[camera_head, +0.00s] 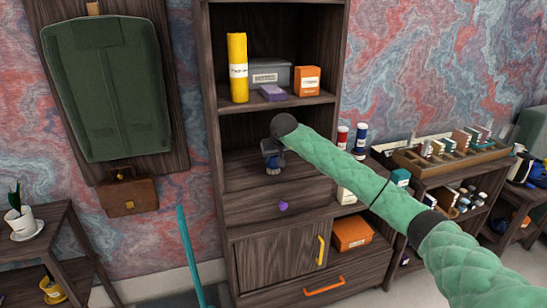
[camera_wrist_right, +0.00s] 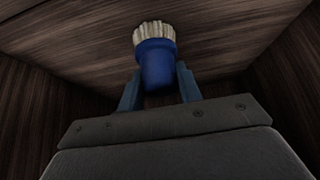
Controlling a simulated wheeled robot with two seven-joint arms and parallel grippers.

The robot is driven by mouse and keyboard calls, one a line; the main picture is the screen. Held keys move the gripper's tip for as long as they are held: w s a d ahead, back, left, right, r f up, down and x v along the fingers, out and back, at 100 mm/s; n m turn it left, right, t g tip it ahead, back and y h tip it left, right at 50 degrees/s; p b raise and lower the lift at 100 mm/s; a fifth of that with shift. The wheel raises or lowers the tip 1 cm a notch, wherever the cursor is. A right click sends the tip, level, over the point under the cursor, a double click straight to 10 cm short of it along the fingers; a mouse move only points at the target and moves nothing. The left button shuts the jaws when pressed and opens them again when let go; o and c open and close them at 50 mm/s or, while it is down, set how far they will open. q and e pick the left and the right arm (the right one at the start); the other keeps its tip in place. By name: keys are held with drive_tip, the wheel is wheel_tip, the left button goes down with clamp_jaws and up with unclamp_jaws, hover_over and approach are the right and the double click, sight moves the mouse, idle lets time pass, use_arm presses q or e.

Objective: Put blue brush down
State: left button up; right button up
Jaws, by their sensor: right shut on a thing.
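The blue brush (camera_wrist_right: 157,62) has a blue handle and pale bristles. In the right wrist view it sits between the two fingers of my right gripper (camera_wrist_right: 158,84), which is shut on it. In the head view my right gripper (camera_head: 271,153) is at the open middle compartment of the tall dark wooden shelf (camera_head: 213,85), above its board. A small blue part of the brush (camera_head: 273,169) shows below the gripper; the arm and gripper hide much of that compartment. I cannot tell whether the brush touches the board. My left gripper is not in view.
The compartment above holds a yellow tube (camera_head: 237,68), a grey box (camera_head: 264,75), a purple box (camera_head: 273,93) and an orange box (camera_head: 307,80). A drawer with a purple knob (camera_head: 283,206) lies below. The board (camera_head: 236,170) left of my gripper is bare.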

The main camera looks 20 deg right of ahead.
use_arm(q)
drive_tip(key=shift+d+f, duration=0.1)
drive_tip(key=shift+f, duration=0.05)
use_arm(e)
drive_tip(key=shift+f, duration=0.1)
drive_tip(key=o, duration=1)
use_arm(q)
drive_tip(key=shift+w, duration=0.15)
use_arm(e)
drive_tip(key=shift+r, duration=0.25)
drive_tip(key=shift+s+d+r, duration=0.1)
drive_tip(key=shift+s+r, duration=0.15)
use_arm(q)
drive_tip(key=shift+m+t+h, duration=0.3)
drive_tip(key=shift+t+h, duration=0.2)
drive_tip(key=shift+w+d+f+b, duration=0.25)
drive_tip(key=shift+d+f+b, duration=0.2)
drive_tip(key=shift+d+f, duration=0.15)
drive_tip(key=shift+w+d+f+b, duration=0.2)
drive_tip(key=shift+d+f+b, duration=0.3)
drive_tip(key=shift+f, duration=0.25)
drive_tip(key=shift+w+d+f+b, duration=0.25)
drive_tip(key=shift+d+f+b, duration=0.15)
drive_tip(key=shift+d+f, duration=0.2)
use_arm(e)
drive_tip(key=shift+v, duration=5.6)
